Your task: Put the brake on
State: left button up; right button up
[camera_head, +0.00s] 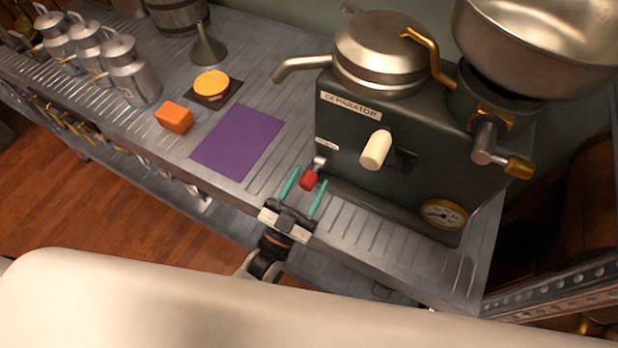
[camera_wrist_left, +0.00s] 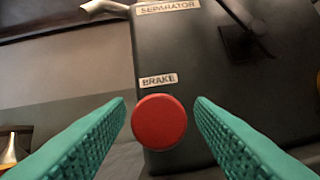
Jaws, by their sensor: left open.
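The brake lever has a red knob (camera_head: 309,180) on a short metal stem at the lower left of the dark green separator (camera_head: 345,130). In the left wrist view the round red knob (camera_wrist_left: 159,122) sits just below the BRAKE label (camera_wrist_left: 158,80). My left gripper (camera_head: 307,182) is open, with its teal fingers on either side of the knob. In the wrist view the left finger (camera_wrist_left: 85,145) and right finger (camera_wrist_left: 235,140) show a gap to the knob. The lever's stem is hidden behind the knob there. My right gripper is not in view.
A cream handle (camera_head: 376,149) juts from the separator's front, and a brass-ended crank (camera_head: 505,163) is at its right. A purple mat (camera_head: 238,141), an orange block (camera_head: 174,117) and several metal cans (camera_head: 133,75) stand to the left on the ribbed metal counter.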

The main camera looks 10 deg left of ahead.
pick_arm(q)
jog(key=b+v, duration=0.1)
jog(key=v, duration=0.9)
jog(key=shift+s+f+b, duration=0.25)
jog(key=shift+s+b, duration=0.05)
jog(key=shift+b, duration=0.05)
jog(key=shift+a, duration=0.1)
